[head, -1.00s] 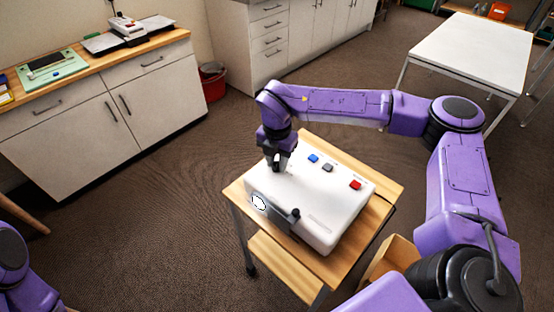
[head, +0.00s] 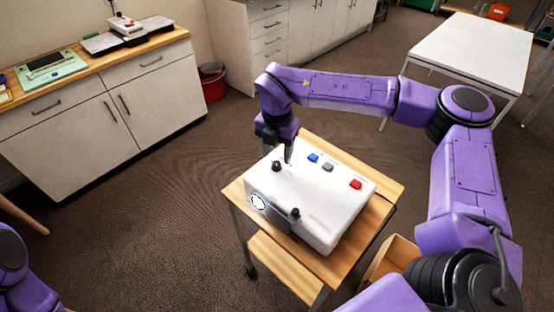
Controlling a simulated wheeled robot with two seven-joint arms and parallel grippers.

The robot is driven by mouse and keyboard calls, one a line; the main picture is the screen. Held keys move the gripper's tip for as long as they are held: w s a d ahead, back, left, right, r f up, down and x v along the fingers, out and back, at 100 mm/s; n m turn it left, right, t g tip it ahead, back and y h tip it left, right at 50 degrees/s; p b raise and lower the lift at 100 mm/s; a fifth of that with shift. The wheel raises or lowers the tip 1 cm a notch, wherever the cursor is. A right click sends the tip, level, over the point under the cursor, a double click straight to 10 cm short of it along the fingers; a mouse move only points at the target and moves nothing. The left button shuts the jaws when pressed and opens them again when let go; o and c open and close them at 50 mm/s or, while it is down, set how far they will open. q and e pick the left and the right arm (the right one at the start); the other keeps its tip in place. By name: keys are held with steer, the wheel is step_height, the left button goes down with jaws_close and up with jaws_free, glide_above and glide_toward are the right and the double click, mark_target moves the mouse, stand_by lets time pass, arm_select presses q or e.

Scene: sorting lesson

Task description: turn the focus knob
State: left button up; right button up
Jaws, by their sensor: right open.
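A white box-shaped device (head: 325,225) stands on a small wooden cart. A black knob (head: 277,166) sits on its top near the far left corner. A second small dark knob (head: 295,212) sits at its near edge. I cannot read labels that tell which is the focus knob. My right gripper (head: 288,158) points down just right of the far-left knob, open and apart from it. The gap between its fingers is hard to see at this angle. My left gripper is out of view; only part of my left arm shows at the lower left.
The device also has a blue button (head: 313,158), a grey button (head: 328,167), a red button (head: 355,184) and a round white dial (head: 258,202) on its front. The wooden cart top (head: 384,203) has bare margin at the right. A white table (head: 470,55) stands beyond.

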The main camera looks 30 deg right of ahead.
mark_target(277, 162)
step_height(277, 162, up, 7)
steer(key=b, duration=0.1)
stand_by(0.4)
